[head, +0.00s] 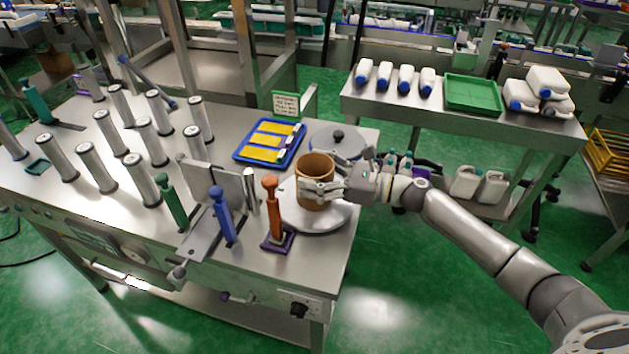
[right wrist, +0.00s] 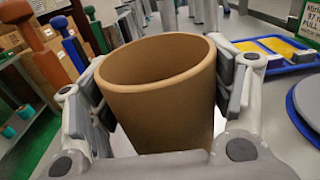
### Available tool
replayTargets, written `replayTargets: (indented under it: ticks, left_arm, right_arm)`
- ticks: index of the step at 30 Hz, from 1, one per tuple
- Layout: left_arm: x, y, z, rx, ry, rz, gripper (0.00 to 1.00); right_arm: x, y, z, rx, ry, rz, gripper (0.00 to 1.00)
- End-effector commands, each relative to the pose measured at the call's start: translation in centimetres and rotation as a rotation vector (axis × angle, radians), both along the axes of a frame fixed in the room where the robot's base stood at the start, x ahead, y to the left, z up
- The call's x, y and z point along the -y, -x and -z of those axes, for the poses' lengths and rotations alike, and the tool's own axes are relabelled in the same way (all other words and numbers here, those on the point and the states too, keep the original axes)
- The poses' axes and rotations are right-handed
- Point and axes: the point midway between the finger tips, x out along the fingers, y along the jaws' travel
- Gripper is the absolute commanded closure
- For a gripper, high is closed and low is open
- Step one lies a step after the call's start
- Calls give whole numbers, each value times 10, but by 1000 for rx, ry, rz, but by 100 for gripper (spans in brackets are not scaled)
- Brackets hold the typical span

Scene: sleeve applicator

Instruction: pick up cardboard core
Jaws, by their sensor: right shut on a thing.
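The cardboard core (head: 314,183) is a brown, open-topped hollow cylinder at the right end of the steel machine table, over a round pale plate (head: 300,217). It stands about upright. My right gripper (head: 322,190) reaches it from the right and is shut on it. In the right wrist view the core (right wrist: 158,85) fills the middle, with the fingers of my right gripper (right wrist: 160,105) on both its sides. Whether its bottom touches the plate I cannot tell. My left gripper is not in view.
An orange-handled tool (head: 271,208) and a blue-handled one (head: 222,213) stand left of the core. A grey round disc with a black knob (head: 338,146) and a blue tray with yellow strips (head: 269,143) lie behind it. Several steel rollers (head: 98,168) stand at the left.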

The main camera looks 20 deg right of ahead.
Motion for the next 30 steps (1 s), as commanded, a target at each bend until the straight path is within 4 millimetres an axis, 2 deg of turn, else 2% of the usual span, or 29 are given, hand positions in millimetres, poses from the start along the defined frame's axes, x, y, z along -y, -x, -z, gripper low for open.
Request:
replayTargets:
  ticks: [2,14,20,26,30]
  left_arm:
    - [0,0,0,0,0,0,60]
    - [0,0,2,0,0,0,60]
    - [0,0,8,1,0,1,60]
    - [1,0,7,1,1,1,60]
    - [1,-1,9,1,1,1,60]
  right_arm:
    - [0,0,0,0,0,0,51]
    - [0,0,-8,4,1,-1,51]
    - [0,2,-34,5,3,-2,51]
    - [0,25,-59,2,4,-2,51]
    - [-1,47,-85,4,6,-3,51]
